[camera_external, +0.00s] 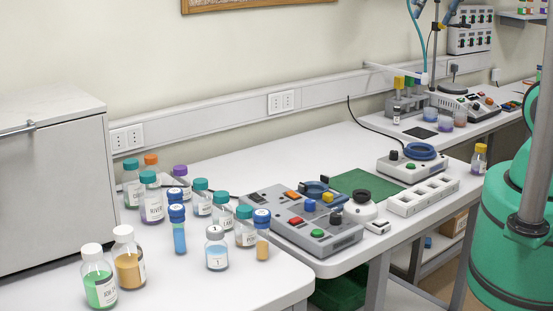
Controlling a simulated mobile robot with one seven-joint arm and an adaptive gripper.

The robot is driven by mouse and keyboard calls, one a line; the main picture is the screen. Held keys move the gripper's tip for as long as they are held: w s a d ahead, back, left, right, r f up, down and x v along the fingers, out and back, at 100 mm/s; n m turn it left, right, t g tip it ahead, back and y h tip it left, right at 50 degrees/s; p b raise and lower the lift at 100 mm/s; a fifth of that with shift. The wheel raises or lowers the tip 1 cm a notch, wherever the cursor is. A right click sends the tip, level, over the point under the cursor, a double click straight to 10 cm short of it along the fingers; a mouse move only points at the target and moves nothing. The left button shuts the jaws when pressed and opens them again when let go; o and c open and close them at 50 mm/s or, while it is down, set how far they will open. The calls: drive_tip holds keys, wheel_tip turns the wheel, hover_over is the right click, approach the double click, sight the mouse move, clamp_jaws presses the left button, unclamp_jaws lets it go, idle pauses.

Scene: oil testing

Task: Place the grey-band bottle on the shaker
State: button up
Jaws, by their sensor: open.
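A small clear bottle with a grey band at its cap (216,249) stands upright on the front part of the white bench, its label facing the camera. It looks like the grey-band bottle. Which device is the shaker is not certain. A white unit with a blue ring on top and black and green knobs (394,170) stands further back on the bench. A small rounded white unit with a dark top (359,209) stands nearer, beside a green mat. My gripper is not in view.
Several capped bottles crowd the bench around the grey-band bottle, including green-filled (100,283) and amber-filled (129,266) ones. A grey control box (298,232) and a white slotted rack (423,195) stand to the right. The front bench corner (270,285) is clear.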

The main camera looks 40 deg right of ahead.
drive_tip(key=s+d+f+m, duration=0.2)
drive_tip(key=s+f, duration=0.1)
drive_tip(key=s, duration=0.2)
drive_tip(key=shift+d, duration=0.35)
drive_tip(key=shift+s, duration=0.1)
wheel_tip(320, 180, down, 13)
drive_tip(key=b, duration=1.3)
drive_tip(key=shift+f+b, duration=0.2)
drive_tip(key=shift+b, duration=0.1)
